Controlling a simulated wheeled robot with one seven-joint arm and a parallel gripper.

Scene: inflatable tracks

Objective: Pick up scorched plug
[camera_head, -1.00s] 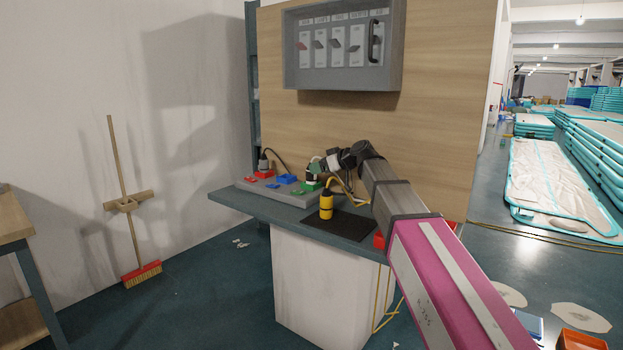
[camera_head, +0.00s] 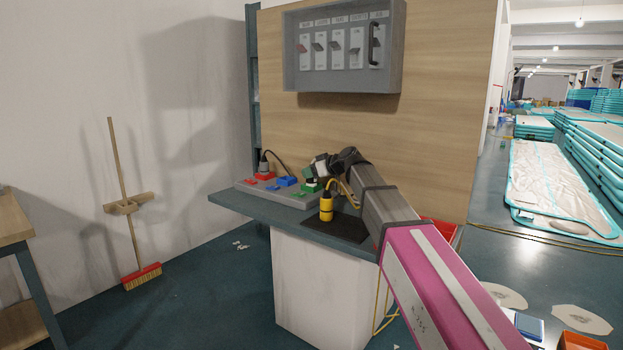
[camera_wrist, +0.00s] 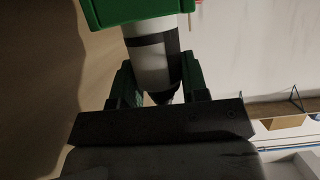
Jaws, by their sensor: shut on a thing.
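My gripper (camera_head: 318,168) is over the right end of the grey socket panel. It is shut on a grey-white plug with a black band (camera_wrist: 152,50), held between its dark green fingers in the wrist view. A green block (camera_wrist: 130,10) shows at the far end of the plug; I cannot tell whether it belongs to the plug. In the head view the plug is small and partly hidden, and scorch marks cannot be made out. The green socket (camera_head: 309,187) sits on the panel below my gripper.
The grey panel (camera_head: 245,186) also bears a blue socket (camera_head: 287,181) and a red socket with a dark corded plug (camera_head: 264,164). A yellow plug (camera_head: 326,209) stands on a dark mat (camera_head: 345,229). A switch box (camera_head: 343,82) hangs on the wooden board above.

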